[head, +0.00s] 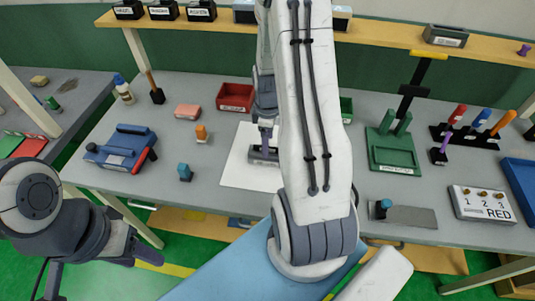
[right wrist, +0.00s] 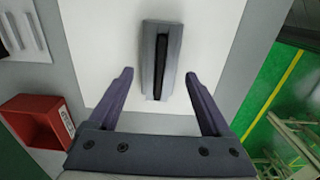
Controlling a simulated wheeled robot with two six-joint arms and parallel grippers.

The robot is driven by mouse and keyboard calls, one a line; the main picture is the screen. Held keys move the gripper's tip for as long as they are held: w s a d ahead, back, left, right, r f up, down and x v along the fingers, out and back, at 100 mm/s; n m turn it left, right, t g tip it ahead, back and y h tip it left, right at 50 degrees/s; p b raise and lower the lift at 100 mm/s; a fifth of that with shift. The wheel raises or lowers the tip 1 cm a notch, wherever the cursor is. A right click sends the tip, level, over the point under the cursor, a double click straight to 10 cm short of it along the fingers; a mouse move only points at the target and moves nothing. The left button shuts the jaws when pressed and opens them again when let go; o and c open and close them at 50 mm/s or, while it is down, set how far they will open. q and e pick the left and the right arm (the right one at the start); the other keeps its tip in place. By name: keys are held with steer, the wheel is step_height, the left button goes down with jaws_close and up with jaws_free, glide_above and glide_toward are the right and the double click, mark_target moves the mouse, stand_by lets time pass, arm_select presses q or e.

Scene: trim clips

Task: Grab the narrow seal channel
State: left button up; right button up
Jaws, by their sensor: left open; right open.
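The narrow seal channel (right wrist: 150,52) is a grey bar with a dark slot along its length. It lies on a white sheet (right wrist: 95,30) in the right wrist view. In the head view the channel (head: 257,155) shows only partly beside my right arm. My right gripper (right wrist: 158,76) is open, its two purple fingers apart on either side of the channel's near end in the picture. I see a gap on both sides and nothing held. My left gripper (head: 98,275) is open and empty at the lower left of the head view, away from the channel.
A red bin (head: 235,97) stands behind the sheet; it also shows in the wrist view (right wrist: 38,122). A blue tool holder (head: 122,147), a green fixture (head: 393,150) and a numbered block (head: 482,203) stand on the grey bench. My right arm hides the bench's middle.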

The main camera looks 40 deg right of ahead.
mark_target(256, 158)
steer(key=shift+f+p, duration=0.3)
steer(key=shift+f, duration=1.45)
steer(key=c, duration=1.3)
steer(key=shift+w, duration=0.1)
jaws_close()
steer(key=shift+r, duration=0.2)
